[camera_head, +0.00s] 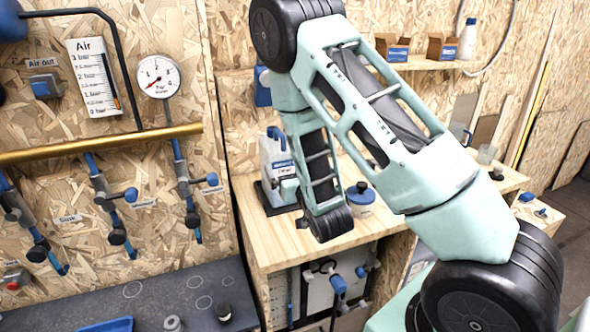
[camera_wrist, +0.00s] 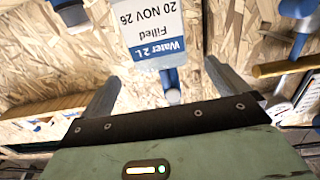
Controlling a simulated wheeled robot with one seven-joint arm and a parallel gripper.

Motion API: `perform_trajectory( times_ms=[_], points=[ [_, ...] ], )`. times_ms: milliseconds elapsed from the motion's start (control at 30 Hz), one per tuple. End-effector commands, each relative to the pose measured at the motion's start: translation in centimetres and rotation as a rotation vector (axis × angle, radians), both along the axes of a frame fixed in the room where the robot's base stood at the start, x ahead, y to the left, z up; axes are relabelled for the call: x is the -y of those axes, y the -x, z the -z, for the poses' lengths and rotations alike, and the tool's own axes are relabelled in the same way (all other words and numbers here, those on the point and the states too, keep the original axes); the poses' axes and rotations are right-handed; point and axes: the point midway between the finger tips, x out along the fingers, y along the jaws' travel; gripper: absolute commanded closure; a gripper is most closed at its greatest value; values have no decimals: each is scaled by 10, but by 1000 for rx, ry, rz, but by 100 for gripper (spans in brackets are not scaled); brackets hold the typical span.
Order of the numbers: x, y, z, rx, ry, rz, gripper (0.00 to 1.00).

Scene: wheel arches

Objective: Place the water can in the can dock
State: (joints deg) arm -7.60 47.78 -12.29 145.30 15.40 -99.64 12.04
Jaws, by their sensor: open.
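The water can (camera_head: 272,163) is a white jug with blue parts at its top. In the head view it stands upright at the left of the wooden bench, on a dark base (camera_head: 261,197); I cannot tell whether this base is the can dock. In the wrist view the can (camera_wrist: 155,25) appears upside down, its blue "Water 2 L" label readable. My gripper (camera_wrist: 165,86) is open, its two fingers wide apart. The can's blue top lies between them in the picture, with no visible contact.
A white tub with a blue lid (camera_head: 360,197) stands right of the can on the bench (camera_head: 262,245). A brass pipe (camera_head: 100,143) with hoses and valves runs along the left wall. Small boxes (camera_head: 392,48) and a bottle (camera_head: 467,40) stand on the back shelf.

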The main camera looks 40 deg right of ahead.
Motion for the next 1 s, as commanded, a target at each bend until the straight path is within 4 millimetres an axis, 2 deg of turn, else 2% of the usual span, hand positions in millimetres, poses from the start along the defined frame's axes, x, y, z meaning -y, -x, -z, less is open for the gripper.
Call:
perform_trajectory(
  times_ms=[33, 333, 533, 633, 767, 833, 933, 1000],
  points=[
    [-1, 4, -5, -6, 0, 0, 1],
    [-5, 17, -3, -2, 0, 0, 1],
    [-7, 18, -1, -10, -9, -3, 1],
    [-19, 12, 1, -61, -49, -13, 1],
    [-56, 4, 6, -212, -142, -60, 1],
    [-85, 4, 8, -321, -193, -107, 1],
    [-130, 14, 9, -486, -239, -194, 1],
    [-162, 28, 6, -602, -253, -264, 1]
  ],
)
